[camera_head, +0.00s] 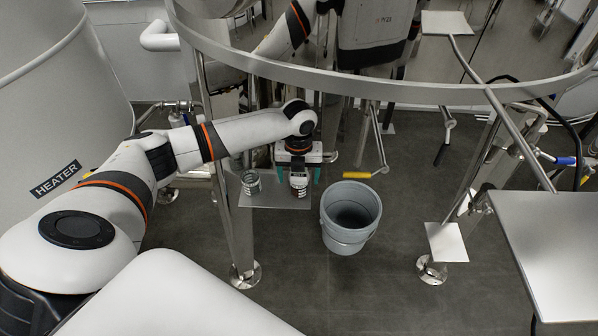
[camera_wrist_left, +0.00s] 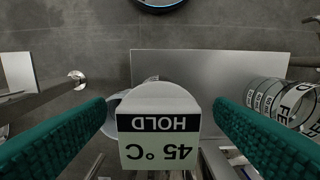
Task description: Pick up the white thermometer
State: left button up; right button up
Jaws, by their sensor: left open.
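The white thermometer (camera_wrist_left: 158,103) is in the left wrist view, a rounded white body with a black-and-white face reading "HOLD" and "45 °C", upside down. It lies between the two teal fingers of my left gripper (camera_wrist_left: 160,130), with a gap on each side. In the head view my left gripper (camera_head: 297,173) points down over a small metal shelf (camera_head: 262,200), open. A small thing with a dark red lower part shows between its fingers there; the palm hides its top. My right gripper is not in view.
A clear jar (camera_head: 251,182) stands on the shelf beside the gripper; it also shows in the left wrist view (camera_wrist_left: 283,102). A grey bucket (camera_head: 350,234) stands on the floor to the right. A yellow-handled crank (camera_head: 358,175) and a metal leg (camera_head: 236,225) are near.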

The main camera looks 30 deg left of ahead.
pick_arm(q)
jog(key=shift+f, duration=0.95)
jog(key=shift+c, duration=0.3)
jog(key=c, duration=1)
jog(key=shift+r, duration=0.1)
notch_tip(320, 180, up, 9)
jog(key=shift+f+b, duration=0.1)
jog(key=shift+b, duration=0.35)
jog(key=shift+r, duration=0.25)
jog(key=shift+f, duration=0.15)
